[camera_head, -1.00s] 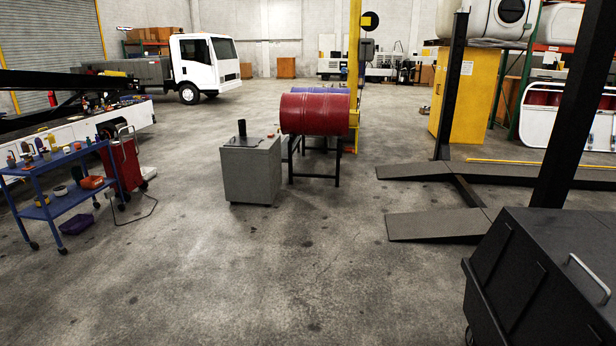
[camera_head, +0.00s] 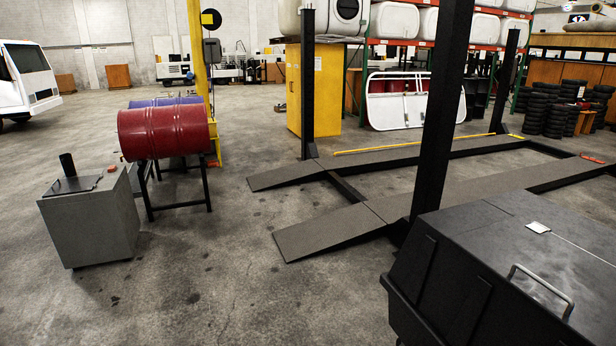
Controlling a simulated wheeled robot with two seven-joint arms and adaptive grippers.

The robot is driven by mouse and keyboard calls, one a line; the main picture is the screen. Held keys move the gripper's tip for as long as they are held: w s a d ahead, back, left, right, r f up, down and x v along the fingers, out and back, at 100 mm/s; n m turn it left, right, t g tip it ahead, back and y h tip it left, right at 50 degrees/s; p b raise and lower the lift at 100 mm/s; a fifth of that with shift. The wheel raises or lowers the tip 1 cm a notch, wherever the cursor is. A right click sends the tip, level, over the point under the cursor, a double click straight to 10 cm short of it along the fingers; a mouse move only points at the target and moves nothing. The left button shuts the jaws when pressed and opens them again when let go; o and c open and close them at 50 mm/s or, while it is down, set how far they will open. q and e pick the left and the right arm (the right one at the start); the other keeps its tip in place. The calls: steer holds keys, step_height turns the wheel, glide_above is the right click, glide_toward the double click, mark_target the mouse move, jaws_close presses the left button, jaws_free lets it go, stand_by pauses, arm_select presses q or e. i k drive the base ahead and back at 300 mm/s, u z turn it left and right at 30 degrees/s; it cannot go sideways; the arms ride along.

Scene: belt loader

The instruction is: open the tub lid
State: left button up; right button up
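A large black tub (camera_head: 465,290) stands at the lower right, cut off by the picture's edge. Its flat dark lid (camera_head: 500,255) lies shut on top. The lid carries a metal bar handle (camera_head: 541,291) near its front edge and a small white patch farther back. Neither of my grippers is in view.
A grey box-shaped bin (camera_head: 92,225) and a red drum (camera_head: 163,132) on a black stand are at the left. Lift ramps (camera_head: 325,228) and a black post (camera_head: 437,120) stand just behind the tub. The concrete floor at the lower middle is clear.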

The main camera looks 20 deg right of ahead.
mark_target(576, 287)
steer(key=z, duration=1.05)
steer(key=i, duration=1)
steer(key=z, duration=1)
